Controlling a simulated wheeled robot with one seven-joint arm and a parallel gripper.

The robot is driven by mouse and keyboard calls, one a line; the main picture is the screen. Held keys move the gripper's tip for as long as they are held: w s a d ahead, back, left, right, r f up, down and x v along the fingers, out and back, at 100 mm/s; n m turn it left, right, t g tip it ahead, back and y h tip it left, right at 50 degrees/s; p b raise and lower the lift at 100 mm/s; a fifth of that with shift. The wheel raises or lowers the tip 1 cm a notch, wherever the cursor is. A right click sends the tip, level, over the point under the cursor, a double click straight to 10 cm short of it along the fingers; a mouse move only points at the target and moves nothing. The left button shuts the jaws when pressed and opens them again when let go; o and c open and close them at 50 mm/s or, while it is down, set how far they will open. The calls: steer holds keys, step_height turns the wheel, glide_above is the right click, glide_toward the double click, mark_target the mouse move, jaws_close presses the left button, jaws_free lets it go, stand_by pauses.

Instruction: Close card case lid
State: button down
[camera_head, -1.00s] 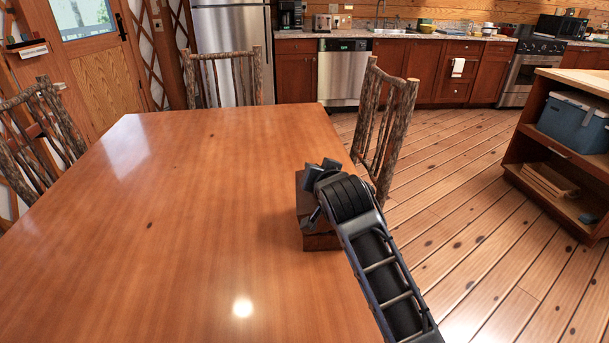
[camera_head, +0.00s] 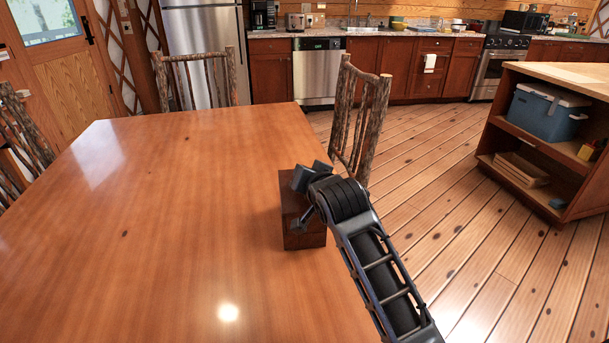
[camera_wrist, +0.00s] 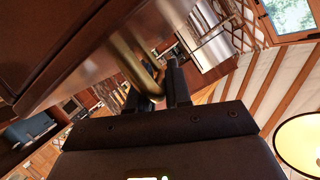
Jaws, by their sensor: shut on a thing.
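The card case (camera_head: 303,238) is a dark brown wooden box near the right edge of the table. In the wrist view its dark brown underside or wall (camera_wrist: 60,45) fills the upper left, with a curved brass handle (camera_wrist: 128,58) on it. My gripper (camera_head: 303,182) is at the top of the case in the head view. In the wrist view my gripper (camera_wrist: 155,84) has its fingers around the lower bend of the brass handle and is shut on it. My arm hides part of the case. I cannot tell how far the lid stands open.
The glossy wooden table (camera_head: 150,210) is otherwise bare. A rough branch chair (camera_head: 358,115) stands close behind the case, and another chair (camera_head: 200,75) stands at the far table edge. A wooden cart (camera_head: 560,150) holding a blue cooler (camera_head: 545,113) is at the right.

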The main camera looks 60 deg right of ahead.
steer(key=c, duration=1.4)
jaws_free()
steer(key=shift+s+f, duration=0.1)
steer(key=shift+f, duration=0.05)
steer(key=shift+v, duration=3.85)
